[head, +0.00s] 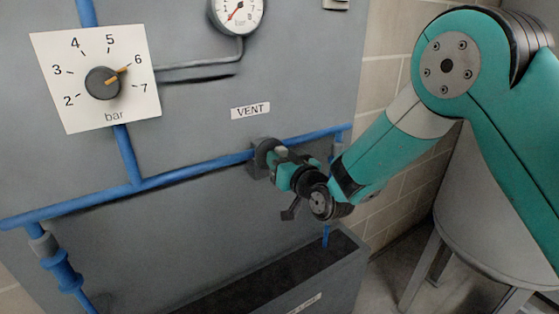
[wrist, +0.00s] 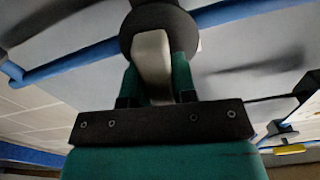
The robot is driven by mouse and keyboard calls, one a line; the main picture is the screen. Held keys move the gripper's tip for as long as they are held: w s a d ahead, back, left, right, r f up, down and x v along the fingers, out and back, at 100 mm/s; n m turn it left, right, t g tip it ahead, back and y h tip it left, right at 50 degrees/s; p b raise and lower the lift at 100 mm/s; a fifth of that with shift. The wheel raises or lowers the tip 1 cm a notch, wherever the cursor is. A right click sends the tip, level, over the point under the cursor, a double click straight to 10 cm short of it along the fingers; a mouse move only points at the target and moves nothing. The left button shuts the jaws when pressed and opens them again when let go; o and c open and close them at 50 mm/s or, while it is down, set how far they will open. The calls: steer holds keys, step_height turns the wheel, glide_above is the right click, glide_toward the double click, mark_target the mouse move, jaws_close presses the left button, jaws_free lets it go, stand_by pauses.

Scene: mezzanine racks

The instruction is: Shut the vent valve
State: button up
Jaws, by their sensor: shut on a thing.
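The vent valve (head: 264,151) is a dark round body on the blue pipe, below the VENT label (head: 250,111). In the wrist view the valve's dark round body (wrist: 160,20) is at the top, with a pale grey lever handle (wrist: 152,55) standing out from it. My gripper (head: 282,168) is at the valve in the head view and hides most of the handle. In the wrist view the two green fingers of my gripper (wrist: 156,78) are shut on the handle, one on each side. The valve's exact turn angle is hard to tell.
A pressure knob (head: 102,83) on a white bar plate points near 6. A round gauge (head: 238,10) is above. An open dark trough (head: 270,275) stands below the pipe. A grey round-topped stand (head: 480,220) is at the right, under my arm.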

steer(key=m, duration=0.4)
steer(key=shift+d, duration=0.1)
steer(key=m, duration=0.5)
steer(key=shift+w+d, duration=0.1)
steer(key=shift+w, duration=0.05)
steer(key=m+p, duration=0.2)
steer(key=m, duration=0.1)
steer(key=shift+f+m, duration=0.1)
steer(key=shift+m, duration=0.2)
steer(key=shift+f+m+p, duration=0.2)
steer(key=shift+m+p, duration=0.65)
steer(key=shift+m, duration=0.95)
steer(key=o, duration=0.9)
steer(key=shift+d+f, duration=0.1)
